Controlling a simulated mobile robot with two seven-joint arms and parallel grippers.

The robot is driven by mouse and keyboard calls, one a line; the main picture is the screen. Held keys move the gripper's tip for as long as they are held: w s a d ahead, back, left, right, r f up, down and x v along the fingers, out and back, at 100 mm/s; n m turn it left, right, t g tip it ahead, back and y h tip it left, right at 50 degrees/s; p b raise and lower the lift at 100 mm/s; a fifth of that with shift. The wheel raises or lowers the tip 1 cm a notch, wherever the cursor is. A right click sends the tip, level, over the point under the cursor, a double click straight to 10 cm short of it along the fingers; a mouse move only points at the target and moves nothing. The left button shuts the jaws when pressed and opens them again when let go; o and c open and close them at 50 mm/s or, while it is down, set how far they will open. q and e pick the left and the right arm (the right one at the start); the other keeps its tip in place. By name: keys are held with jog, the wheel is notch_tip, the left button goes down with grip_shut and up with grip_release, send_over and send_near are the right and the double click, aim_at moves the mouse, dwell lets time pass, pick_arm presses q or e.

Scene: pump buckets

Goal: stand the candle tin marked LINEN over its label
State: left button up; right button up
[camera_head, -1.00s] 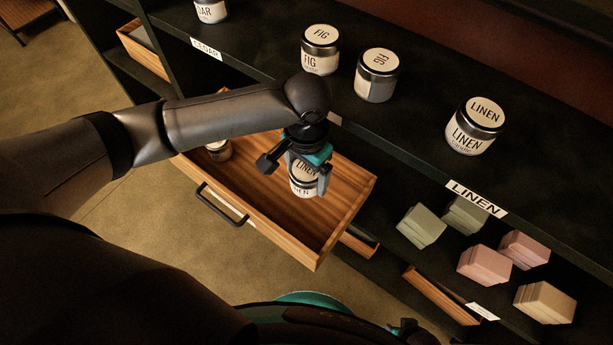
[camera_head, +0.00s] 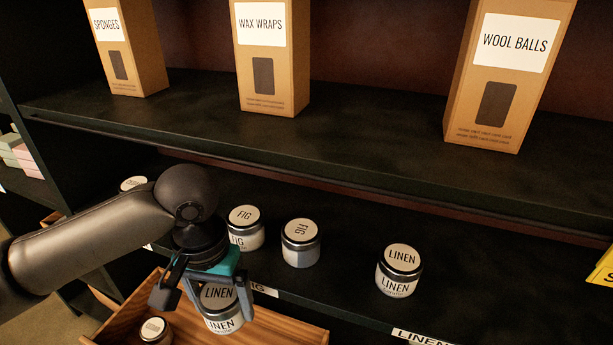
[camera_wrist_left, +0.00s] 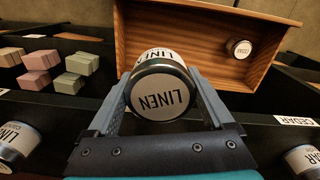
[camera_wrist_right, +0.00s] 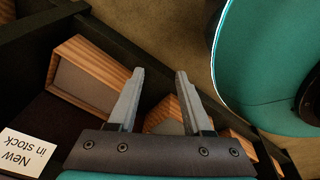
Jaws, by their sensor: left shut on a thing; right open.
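My left gripper (camera_head: 212,290) is shut on a LINEN candle tin (camera_head: 222,312), a glass jar with a white lid. It holds the tin above the open wooden drawer, in front of the shelf. The left wrist view shows the held LINEN tin (camera_wrist_left: 160,92) between the fingers, its lid facing the camera. A second LINEN tin (camera_head: 398,270) stands on the shelf to the right, behind the LINEN label (camera_head: 422,337) on the shelf's front edge. My right gripper (camera_wrist_right: 158,98) is open and empty in the right wrist view.
Another tin (camera_head: 155,331) is in the drawer (camera_head: 290,330). Tall boxes, such as WOOL BALLS (camera_head: 510,70), stand on the shelf above. Shelf room right of the standing LINEN tin is clear.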

pick_arm(q)
jog(key=shift+n, duration=0.8)
jog(key=r, duration=0.2)
jog(key=s+a+r, duration=0.1)
jog(key=r, duration=0.1)
jog(key=a+r, duration=0.1)
jog(key=r, duration=0.1)
jog(key=shift+s+a+r, duration=0.1)
jog(key=shift+s+r, duration=0.1)
jog(key=shift+r, duration=0.05)
jog(key=shift+f, duration=0.15)
